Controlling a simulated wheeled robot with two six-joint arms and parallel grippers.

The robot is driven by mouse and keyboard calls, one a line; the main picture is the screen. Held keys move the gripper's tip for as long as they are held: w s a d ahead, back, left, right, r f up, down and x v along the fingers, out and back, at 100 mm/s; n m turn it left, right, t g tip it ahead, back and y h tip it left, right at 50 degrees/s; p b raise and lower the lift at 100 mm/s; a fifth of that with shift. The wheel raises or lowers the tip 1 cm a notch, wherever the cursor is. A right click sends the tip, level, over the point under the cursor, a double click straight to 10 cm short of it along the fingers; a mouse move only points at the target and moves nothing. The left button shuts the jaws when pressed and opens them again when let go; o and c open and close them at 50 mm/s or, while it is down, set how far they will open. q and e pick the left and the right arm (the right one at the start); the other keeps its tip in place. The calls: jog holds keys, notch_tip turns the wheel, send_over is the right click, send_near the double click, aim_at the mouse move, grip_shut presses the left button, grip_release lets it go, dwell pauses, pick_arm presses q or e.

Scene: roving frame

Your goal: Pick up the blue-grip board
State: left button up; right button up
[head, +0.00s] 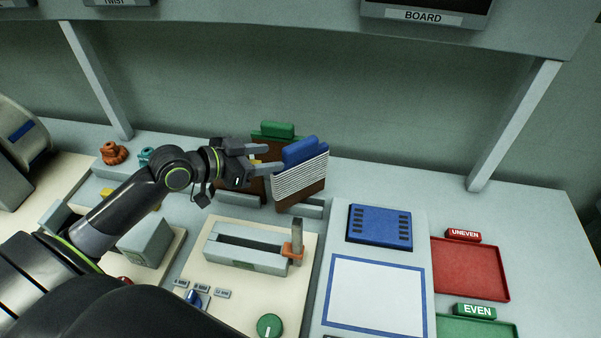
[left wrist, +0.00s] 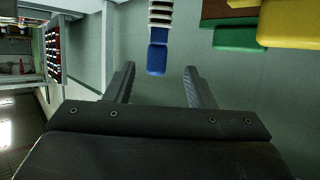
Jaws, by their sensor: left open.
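The blue-grip board (head: 301,176) stands upright at the back of the bench, with a blue grip on top and a brown and white striped face. In the left wrist view its blue grip (left wrist: 157,58) lies ahead of the fingertips, between their lines. My left gripper (head: 268,158) is open and empty, just left of the blue grip in the head view. It also shows in the left wrist view (left wrist: 160,80), with a gap between its fingers. A green-grip board (head: 278,131) stands behind, partly hidden by my gripper. My right gripper is not in view.
A yellow grip (left wrist: 290,22) shows beside the green one in the wrist view. A slotted grey fixture (head: 245,247) with an orange clamp stands in front. A blue block (head: 380,227), a red tray (head: 470,268) and a green tray (head: 475,328) lie to the right.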

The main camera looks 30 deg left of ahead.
aim_at(283, 156)
pick_arm(q)
jog(key=shift+x, duration=1.6)
jog(key=shift+w+d+f+p, duration=0.2)
jog(key=shift+w+d+p, duration=0.3)
jog(key=shift+p, duration=0.25)
jog(key=p+x, duration=0.1)
jog(key=x, duration=0.2)
jog(key=shift+s+f, duration=0.1)
jog(key=shift+s, duration=0.05)
jog(key=shift+w+d+f, duration=0.2)
jog(key=shift+w+f, duration=0.1)
jog(key=shift+w, duration=0.05)
jog(key=shift+c, duration=0.4)
grip_shut()
